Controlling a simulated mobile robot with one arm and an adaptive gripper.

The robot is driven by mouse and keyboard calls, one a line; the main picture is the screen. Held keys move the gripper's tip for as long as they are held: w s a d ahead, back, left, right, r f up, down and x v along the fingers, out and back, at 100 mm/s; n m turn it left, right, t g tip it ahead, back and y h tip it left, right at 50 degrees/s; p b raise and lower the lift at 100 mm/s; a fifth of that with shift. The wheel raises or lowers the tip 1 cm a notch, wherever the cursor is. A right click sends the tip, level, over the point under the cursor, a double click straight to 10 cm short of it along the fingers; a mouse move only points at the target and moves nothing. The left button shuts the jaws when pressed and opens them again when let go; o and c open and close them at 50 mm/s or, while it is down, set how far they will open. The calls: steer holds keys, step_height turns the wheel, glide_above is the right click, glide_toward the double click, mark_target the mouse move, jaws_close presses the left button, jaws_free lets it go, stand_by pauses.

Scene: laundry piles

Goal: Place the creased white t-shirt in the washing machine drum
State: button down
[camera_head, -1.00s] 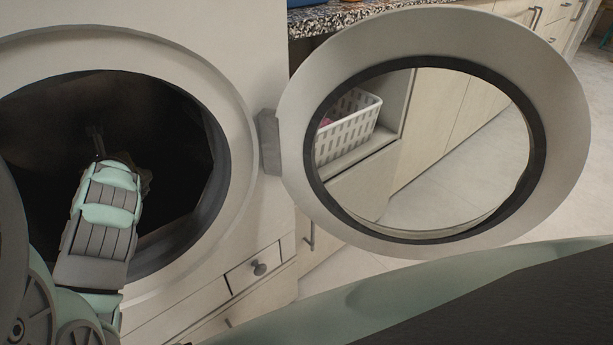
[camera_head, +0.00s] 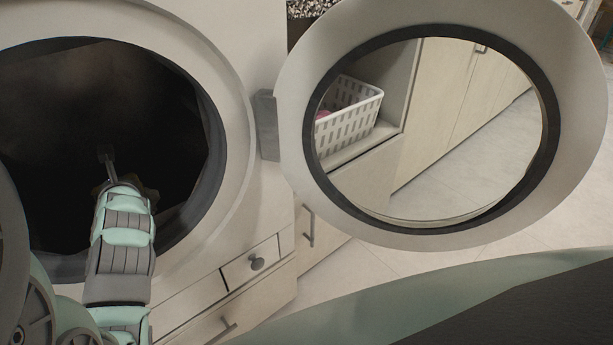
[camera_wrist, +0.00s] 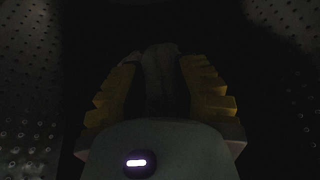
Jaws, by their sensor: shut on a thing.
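The washing machine drum (camera_head: 60,120) is open and dark in the head view, on the left. My gripper (camera_wrist: 160,62) reaches through its opening and is inside the drum. In the wrist view its two yellow fingers are closed on a dim greyish cloth, the white t-shirt (camera_wrist: 160,75), which shows between the fingertips. The perforated drum wall (camera_wrist: 30,90) shows at both sides of the wrist view. Creases on the cloth are too dark to see.
The round machine door (camera_head: 300,140) stands wide open to the right of the opening. Through its glass show a white laundry basket (camera_head: 350,118) on a shelf and pale cabinets (camera_head: 445,105).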

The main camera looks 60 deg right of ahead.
steer(key=c, duration=0.8)
jaws_free()
steer(key=shift+d, duration=0.1)
steer(key=shift+s+r, duration=0.2)
steer(key=shift+s+a+r, duration=0.15)
steer(key=shift+s+a, duration=0.05)
steer(key=shift+s, duration=0.1)
steer(key=p+v, duration=0.3)
steer(key=v, duration=0.8)
